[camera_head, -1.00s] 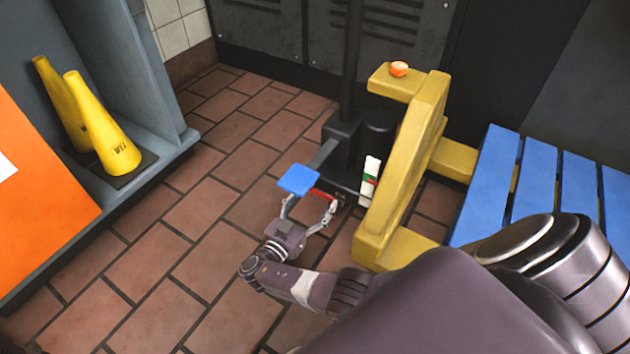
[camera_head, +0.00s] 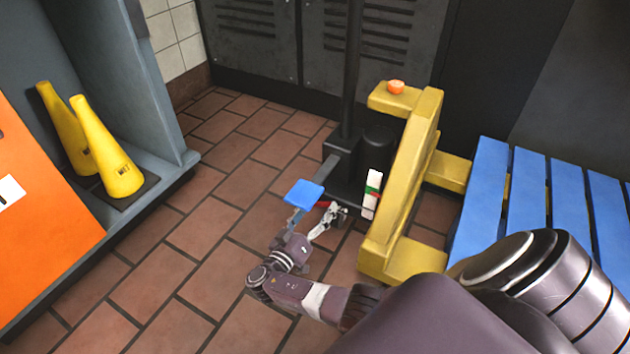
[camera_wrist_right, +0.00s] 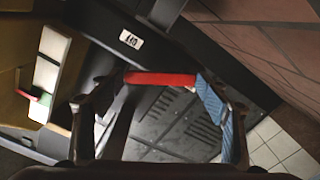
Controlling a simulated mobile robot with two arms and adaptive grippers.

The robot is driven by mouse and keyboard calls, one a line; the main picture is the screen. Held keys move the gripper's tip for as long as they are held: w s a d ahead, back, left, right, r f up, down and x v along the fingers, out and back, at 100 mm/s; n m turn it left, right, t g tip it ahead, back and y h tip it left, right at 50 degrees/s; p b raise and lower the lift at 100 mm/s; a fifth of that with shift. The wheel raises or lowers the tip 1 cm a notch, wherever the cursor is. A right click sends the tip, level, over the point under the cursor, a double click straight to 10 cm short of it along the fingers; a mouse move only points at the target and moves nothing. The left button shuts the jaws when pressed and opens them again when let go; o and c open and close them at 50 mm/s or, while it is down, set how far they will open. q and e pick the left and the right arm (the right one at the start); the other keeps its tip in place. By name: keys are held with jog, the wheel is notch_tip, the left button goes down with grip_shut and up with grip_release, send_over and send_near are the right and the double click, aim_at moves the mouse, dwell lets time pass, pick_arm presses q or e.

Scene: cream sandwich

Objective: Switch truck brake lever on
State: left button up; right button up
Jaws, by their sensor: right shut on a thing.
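The truck (camera_head: 345,160) is a dark body with an upright mast. A red bar (camera_head: 325,204), which looks like the brake lever, sticks out low at its front. A blue plate (camera_head: 305,194) is beside the bar. My right gripper (camera_head: 312,222) is at the bar and plate, shut on what looks like the lever, with the fingers spaced apart. In the right wrist view the red bar (camera_wrist_right: 160,78) spans between the fingers and meets the blue plate (camera_wrist_right: 212,105) near the right finger. The exact contact is partly hidden. My left gripper is out of view.
A yellow frame (camera_head: 405,190) stands close right of the gripper, with a white panel (camera_head: 372,194) beside it and an orange fruit (camera_head: 396,87) on top. Blue slats (camera_head: 530,200) are at right. Yellow cones (camera_head: 105,150) stand at left. Brick floor (camera_head: 220,225) is clear between.

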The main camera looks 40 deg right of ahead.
jog(key=n, duration=0.1)
jog(key=r+n, duration=0.1)
jog(key=n, duration=0.1)
jog(key=shift+w, duration=0.4)
jog(key=shift+w+a+r+n, duration=0.1)
jog(key=shift+w+r+n, duration=0.1)
jog(key=shift+n, duration=0.55)
jog(key=shift+w+r+n, duration=0.1)
jog(key=shift+w+n, duration=0.05)
jog(key=shift+n, duration=0.6)
jog(key=o, duration=1.7)
jog(key=shift+a, duration=0.1)
jog(key=v, duration=0.7)
jog(key=shift+s+a, duration=0.1)
jog(key=shift+a, duration=0.1)
